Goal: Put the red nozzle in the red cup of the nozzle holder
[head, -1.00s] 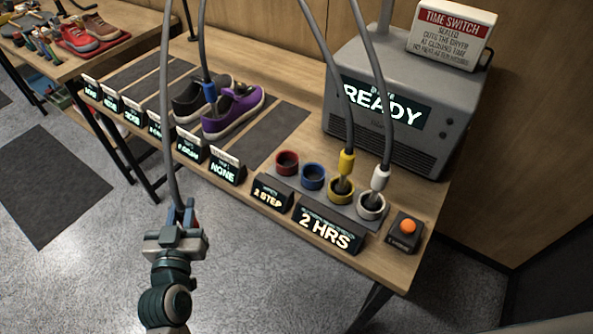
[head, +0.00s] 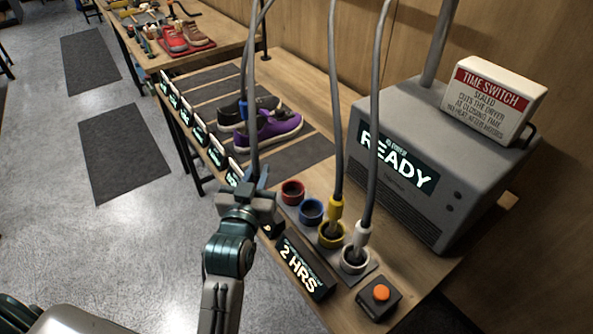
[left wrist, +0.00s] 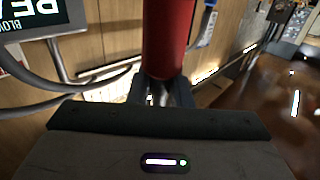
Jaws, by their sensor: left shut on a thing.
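My left gripper (head: 259,183) is shut on the red nozzle, which shows as a red cylinder (left wrist: 165,45) between the fingers in the left wrist view. In the head view the nozzle is mostly hidden by the gripper, and its grey hose rises from there. The nozzle holder (head: 374,272) stands on the table to the right of the gripper. Its red cup (head: 292,191) is empty, at the far end of the row and close to the gripper's right. My right gripper is not in view.
The blue cup (head: 311,210) is empty. The yellow nozzle (head: 335,209) and white nozzle (head: 361,235) stand in their cups with hoses rising. A dryer (head: 430,135), an orange button (head: 381,292), a 2 HRS sign (head: 304,265) and a purple shoe (head: 270,128) are nearby.

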